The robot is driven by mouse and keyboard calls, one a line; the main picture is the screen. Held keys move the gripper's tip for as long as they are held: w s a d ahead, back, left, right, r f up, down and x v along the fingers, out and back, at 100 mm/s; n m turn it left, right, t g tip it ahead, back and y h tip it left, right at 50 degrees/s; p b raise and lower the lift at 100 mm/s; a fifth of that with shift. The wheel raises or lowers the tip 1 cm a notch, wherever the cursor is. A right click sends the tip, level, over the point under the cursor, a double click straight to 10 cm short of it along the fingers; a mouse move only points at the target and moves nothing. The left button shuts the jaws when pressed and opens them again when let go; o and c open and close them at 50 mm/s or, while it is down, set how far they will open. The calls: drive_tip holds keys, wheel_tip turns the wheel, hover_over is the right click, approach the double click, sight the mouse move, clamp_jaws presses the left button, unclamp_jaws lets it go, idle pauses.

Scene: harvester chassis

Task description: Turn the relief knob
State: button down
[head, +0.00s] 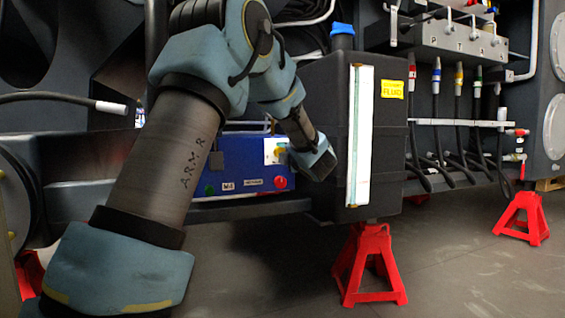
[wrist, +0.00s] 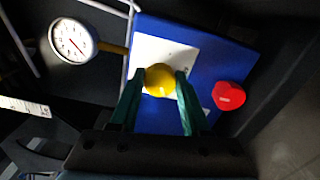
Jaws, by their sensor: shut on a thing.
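The relief knob appears to be the round yellow knob (wrist: 160,79) on a white plate (wrist: 181,55) of a blue box. In the wrist view my gripper (wrist: 161,82) has its two green fingers on either side of the yellow knob, shut on it. In the head view the blue box (head: 235,166) sits low on the chassis, left of the black tank. The yellow knob (head: 279,150) shows small there beside my wrist. My fingers are hidden in the head view.
A red button (wrist: 229,95) is right of the knob and a dial gauge (wrist: 73,40) is left. A black tank (head: 390,150) with a white sight strip stands close right of my wrist. Red stands (head: 368,265) are on the floor. Hoses (head: 437,120) hang at right.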

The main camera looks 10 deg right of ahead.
drive_tip(key=shift+f+n+b, duration=0.1)
drive_tip(key=shift+n+b, duration=0.65)
drive_tip(key=shift+n, duration=0.25)
drive_tip(key=shift+c, duration=1.9)
unclamp_jaws()
drive_tip(key=shift+s, duration=0.1)
drive_tip(key=s+d+p, duration=0.1)
drive_tip(key=s+p, duration=0.3)
drive_tip(key=s, duration=0.6)
drive_tip(key=shift+s+d, duration=0.2)
drive_tip(key=shift+s, duration=0.1)
